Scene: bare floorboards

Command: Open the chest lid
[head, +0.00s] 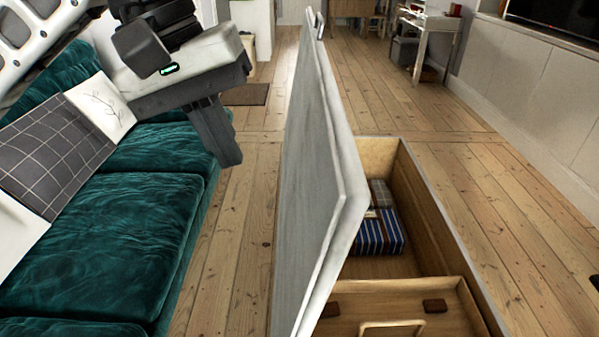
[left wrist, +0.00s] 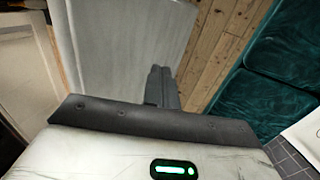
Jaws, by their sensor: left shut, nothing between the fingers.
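The chest lid (head: 318,190) stands raised, close to upright, along the left side of the open chest (head: 432,205). Inside the wooden chest are a blue striped folded cloth (head: 378,234) and a tray-like compartment with a handle. My left gripper (head: 228,160) is shut and empty, to the left of the lid, above the floor beside the sofa. In the left wrist view the shut fingers (left wrist: 162,85) point toward the pale lid (left wrist: 125,40); I cannot tell if they touch it, though in the head view they look apart. My right gripper is not in view.
A green velvet sofa (head: 150,215) with cushions stands at the left, close to the lid. Bare floorboards (head: 490,170) lie open to the right of the chest. A small white desk (head: 432,22) and a low wall cabinet (head: 540,85) are farther back.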

